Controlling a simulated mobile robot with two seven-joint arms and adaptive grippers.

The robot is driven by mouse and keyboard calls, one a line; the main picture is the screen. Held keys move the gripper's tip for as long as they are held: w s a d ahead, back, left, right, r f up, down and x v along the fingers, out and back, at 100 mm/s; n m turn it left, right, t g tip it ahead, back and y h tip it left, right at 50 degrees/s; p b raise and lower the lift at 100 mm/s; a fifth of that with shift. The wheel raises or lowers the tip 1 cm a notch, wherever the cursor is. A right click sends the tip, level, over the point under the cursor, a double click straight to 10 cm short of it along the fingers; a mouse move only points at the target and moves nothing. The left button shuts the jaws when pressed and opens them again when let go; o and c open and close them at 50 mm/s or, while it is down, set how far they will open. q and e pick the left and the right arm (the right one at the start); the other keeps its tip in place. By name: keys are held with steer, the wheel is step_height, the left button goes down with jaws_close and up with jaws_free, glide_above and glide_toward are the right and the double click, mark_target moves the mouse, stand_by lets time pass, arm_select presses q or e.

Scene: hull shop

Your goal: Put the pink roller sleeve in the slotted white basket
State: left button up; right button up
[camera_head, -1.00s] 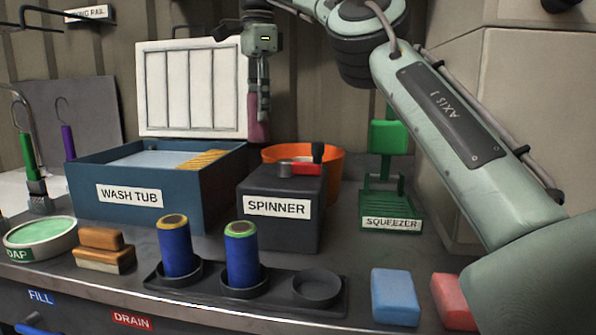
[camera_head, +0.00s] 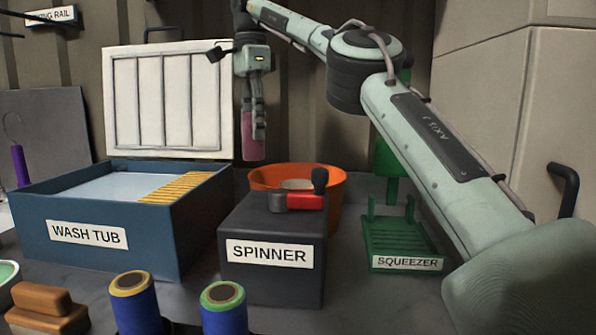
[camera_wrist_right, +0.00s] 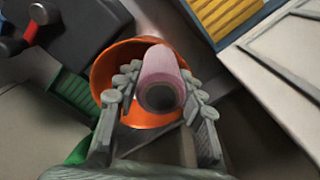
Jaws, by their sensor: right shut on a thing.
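The pink roller sleeve (camera_head: 247,141) hangs upright in my right gripper (camera_head: 254,130), which is shut on it, behind the spinner and right of the raised white panel. In the right wrist view the sleeve (camera_wrist_right: 163,68) sits between both fingers (camera_wrist_right: 160,86), its round end toward the camera, in front of the orange bucket (camera_wrist_right: 109,66). In the head view the sleeve is above the left back of the orange bucket (camera_head: 333,185). A pale thing (camera_head: 297,184) shows inside the bucket; I cannot tell whether it is the slotted white basket. My left gripper is not in view.
The blue wash tub (camera_head: 150,235) stands at left, with a slotted white panel (camera_head: 167,100) upright behind it. The dark spinner (camera_head: 268,225), with a red handle, stands before the bucket. The green squeezer (camera_head: 402,240) is to the right. Blue rollers (camera_head: 138,305) stand in front.

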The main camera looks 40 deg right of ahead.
steer(key=shift+s+d+f, duration=0.75)
steer(key=shift+d+f, duration=0.65)
steer(key=shift+f, duration=0.4)
steer(key=shift+s+d+f, duration=0.7)
steer(key=shift+d+f, duration=0.75)
steer(key=shift+f, duration=0.3)
steer(key=shift+s+d+f, duration=0.75)
steer(key=shift+d+f, duration=0.65)
steer(key=shift+f, duration=0.4)
steer(key=o, duration=1.1)
steer(key=shift+r, duration=6.65)
